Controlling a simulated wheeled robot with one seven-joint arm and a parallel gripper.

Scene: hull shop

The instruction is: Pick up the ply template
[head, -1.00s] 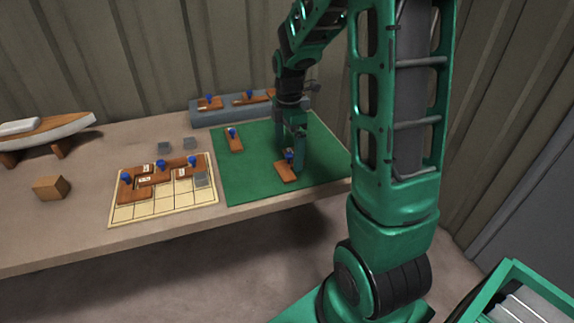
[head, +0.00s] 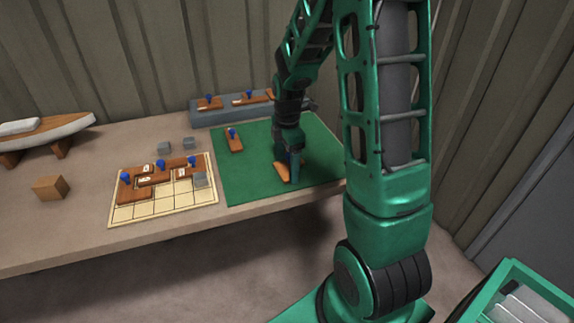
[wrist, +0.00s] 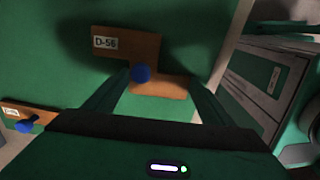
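The ply template under my gripper is a brown wooden piece with a blue knob and a white label that seems to read D-56. It lies on the green mat (head: 235,180) in the head view (head: 282,171), partly hidden by my gripper (head: 293,178). The wrist view shows the template (wrist: 125,48) with its stepped outline. The fingers of my gripper (wrist: 158,82) stand apart there, with the blue knob (wrist: 142,74) between them, nearer the left finger. I cannot tell whether either finger touches it. A second knobbed template (head: 235,144) lies on the mat's far left part.
A gridded board (head: 130,212) left of the mat holds several knobbed pieces and a grey block. A grey-blue rack (head: 225,118) with more pieces stands behind the mat. Two small grey blocks, a wooden block (head: 49,188) and a model boat (head: 45,134) are further left.

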